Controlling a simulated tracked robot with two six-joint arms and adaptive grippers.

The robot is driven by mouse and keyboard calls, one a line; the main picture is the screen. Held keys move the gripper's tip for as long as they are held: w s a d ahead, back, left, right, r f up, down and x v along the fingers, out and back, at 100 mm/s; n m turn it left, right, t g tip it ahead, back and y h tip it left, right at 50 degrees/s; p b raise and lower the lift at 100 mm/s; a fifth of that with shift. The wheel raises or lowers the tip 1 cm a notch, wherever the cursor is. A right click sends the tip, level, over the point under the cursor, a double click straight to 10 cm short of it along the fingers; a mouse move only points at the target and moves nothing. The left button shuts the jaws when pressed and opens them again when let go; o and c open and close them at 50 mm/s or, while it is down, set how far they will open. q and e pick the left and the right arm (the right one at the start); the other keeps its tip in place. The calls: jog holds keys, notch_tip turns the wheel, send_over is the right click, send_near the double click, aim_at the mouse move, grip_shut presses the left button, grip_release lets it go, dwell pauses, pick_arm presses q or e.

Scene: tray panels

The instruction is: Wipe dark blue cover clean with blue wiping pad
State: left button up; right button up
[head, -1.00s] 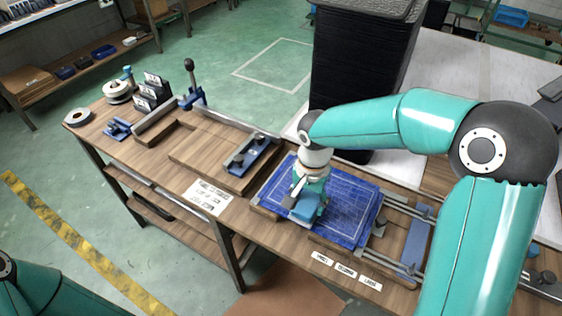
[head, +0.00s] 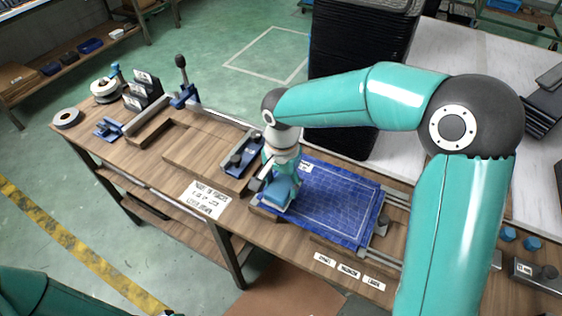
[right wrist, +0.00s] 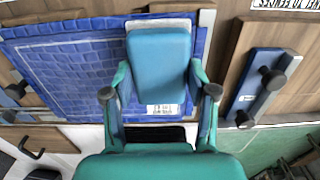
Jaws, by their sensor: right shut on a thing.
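The dark blue cover (head: 335,205) lies flat on the wooden bench, with pale grid-like lines on its face and a small white label at its far edge. It also fills the left of the right wrist view (right wrist: 65,75). My right gripper (head: 281,180) is shut on the blue wiping pad (head: 279,196), at the cover's left end. In the right wrist view the pad (right wrist: 158,70) sits between the fingers, over the cover close to one side edge. It looks to be on the surface, but contact is hidden. My left gripper is out of view.
A blue fixture with dark knobs (head: 242,152) stands on a wooden board just left of the cover. White label strips (head: 348,271) lie along the bench's front edge. A tall black stack (head: 360,70) stands behind. Tape rolls (head: 68,118) sit at the far left.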

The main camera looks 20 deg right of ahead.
jog(key=shift+s+r, duration=0.15)
jog(key=shift+r, duration=0.5)
jog(key=shift+w+r+p, duration=0.2)
jog(key=shift+r+p, duration=0.45)
jog(key=shift+p, duration=0.15)
notch_tip(320, 180, up, 2)
jog(key=shift+s+r+p, duration=0.1)
jog(key=shift+r+p, duration=0.05)
jog(key=shift+p, duration=0.6)
jog(key=shift+r, duration=0.35)
